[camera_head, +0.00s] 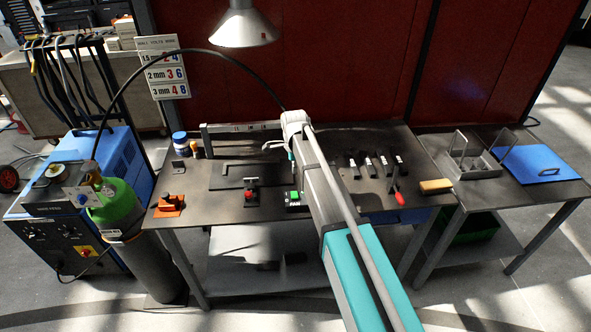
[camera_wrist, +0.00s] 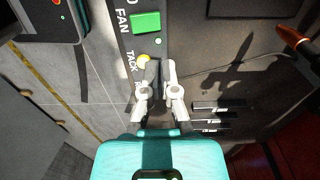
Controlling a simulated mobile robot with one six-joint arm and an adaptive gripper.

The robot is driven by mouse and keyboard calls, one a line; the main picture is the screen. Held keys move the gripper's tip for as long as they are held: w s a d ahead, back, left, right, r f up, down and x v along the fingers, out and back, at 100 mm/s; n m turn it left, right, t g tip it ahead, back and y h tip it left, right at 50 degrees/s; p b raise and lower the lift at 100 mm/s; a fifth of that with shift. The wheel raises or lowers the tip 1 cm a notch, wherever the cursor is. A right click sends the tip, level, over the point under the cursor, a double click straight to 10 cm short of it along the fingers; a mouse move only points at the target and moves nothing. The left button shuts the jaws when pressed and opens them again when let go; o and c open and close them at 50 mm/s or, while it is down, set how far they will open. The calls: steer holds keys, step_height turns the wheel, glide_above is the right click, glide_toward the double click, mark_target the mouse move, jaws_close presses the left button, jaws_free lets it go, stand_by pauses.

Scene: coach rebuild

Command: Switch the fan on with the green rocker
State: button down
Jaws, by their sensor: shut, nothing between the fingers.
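The green rocker (camera_wrist: 146,22) sits on a dark panel strip (camera_wrist: 126,47) beside the white word FAN, near the top of the wrist view. In the head view the green rocker (camera_head: 294,195) shows just left of my arm, on a small box on the bench. My gripper (camera_wrist: 161,66) is shut and empty. Which way the rocker is tipped is unclear.
On the bench, a red-buttoned device (camera_head: 251,194) stands left of the rocker, and an orange clamp (camera_head: 170,203) further left. A red-handled tool (camera_head: 399,199) and a wooden-backed brush (camera_head: 435,186) lie to the right.

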steer(key=shift+w+r+p, duration=0.25)
steer(key=shift+r+p, duration=0.65)
steer(key=shift+r, duration=0.2)
steer(key=shift+w+r+p, duration=0.2)
steer(key=shift+r+p, duration=0.7)
steer(key=shift+r, duration=0.15)
steer(key=s+d+f+n+b, duration=0.1)
steer(key=s+d+n, duration=0.7)
steer(key=s, duration=0.4)
steer(key=s+d+f+n+b, duration=0.2)
steer(key=s+d+n, duration=0.6)
steer(key=s+d, duration=0.3)
steer(key=shift+s+n, duration=0.3)
steer(key=shift+s, duration=0.85)
steer(key=shift+f, duration=0.1)
